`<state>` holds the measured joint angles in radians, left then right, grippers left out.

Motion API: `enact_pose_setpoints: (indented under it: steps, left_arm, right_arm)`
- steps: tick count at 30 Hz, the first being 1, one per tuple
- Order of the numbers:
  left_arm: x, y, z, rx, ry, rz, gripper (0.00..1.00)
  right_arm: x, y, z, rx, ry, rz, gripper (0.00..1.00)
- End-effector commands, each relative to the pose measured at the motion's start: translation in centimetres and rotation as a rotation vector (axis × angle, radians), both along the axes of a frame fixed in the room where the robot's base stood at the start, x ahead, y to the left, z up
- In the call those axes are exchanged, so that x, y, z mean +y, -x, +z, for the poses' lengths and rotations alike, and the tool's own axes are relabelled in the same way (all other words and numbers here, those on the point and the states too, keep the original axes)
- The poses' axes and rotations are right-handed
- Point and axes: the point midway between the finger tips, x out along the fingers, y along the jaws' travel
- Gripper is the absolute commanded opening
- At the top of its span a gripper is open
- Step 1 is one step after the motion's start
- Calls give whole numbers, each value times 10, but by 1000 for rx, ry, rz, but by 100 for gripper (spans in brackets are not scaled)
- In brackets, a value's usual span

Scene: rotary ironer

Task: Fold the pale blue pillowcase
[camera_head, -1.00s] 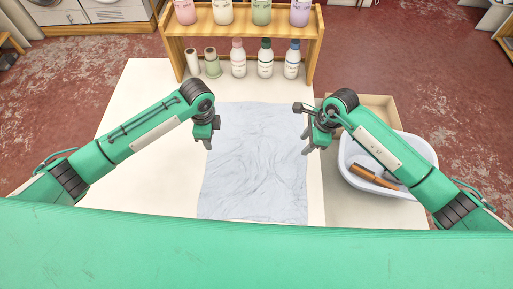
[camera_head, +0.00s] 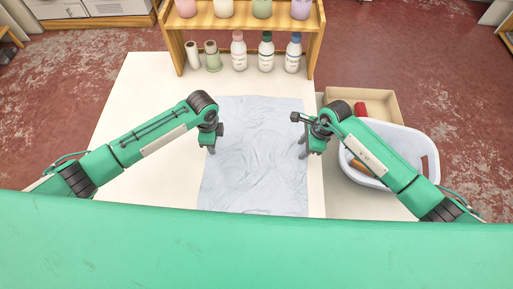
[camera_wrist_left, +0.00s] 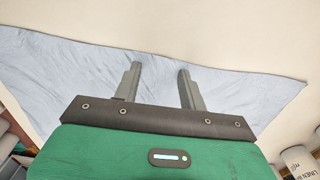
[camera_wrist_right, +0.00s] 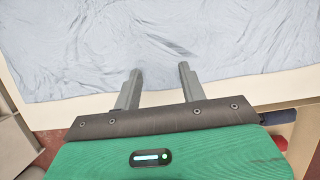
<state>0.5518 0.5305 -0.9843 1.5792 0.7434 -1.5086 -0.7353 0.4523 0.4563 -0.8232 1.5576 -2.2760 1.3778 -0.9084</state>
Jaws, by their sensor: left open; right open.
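The pale blue pillowcase (camera_head: 255,155) lies flat and slightly wrinkled on the cream table, its near edge close to my green body. My left gripper (camera_head: 211,149) is open above the pillowcase's left edge; in the left wrist view its two fingers (camera_wrist_left: 158,85) are apart with the cloth (camera_wrist_left: 75,75) beyond them and nothing between. My right gripper (camera_head: 304,152) is open at the pillowcase's right edge; in the right wrist view its fingers (camera_wrist_right: 158,88) are apart and empty, with the cloth (camera_wrist_right: 150,45) ahead. I cannot tell whether either gripper touches the cloth.
A wooden shelf (camera_head: 243,25) with several bottles stands at the back of the table (camera_head: 130,120). A white basin (camera_head: 405,130) and a cardboard box (camera_head: 385,100) stand at the right, partly behind my right arm. The table left of the cloth is clear.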

Motion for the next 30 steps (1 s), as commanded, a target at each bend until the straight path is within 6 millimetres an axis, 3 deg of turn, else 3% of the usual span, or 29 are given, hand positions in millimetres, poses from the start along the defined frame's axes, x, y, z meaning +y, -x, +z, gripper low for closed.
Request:
enact_pose_setpoints:
  steps: [9,22,30]
  left_arm:
    - [0,0,-1,0,0,0,42]
    - [0,0,-1,1,-1,0,0]
    - [0,0,-2,1,-1,0,0]
  right_arm:
    - [0,0,-1,1,1,0,42]
    - [-1,1,-2,2,2,0,0]
    - [-1,1,-2,3,2,0,0]
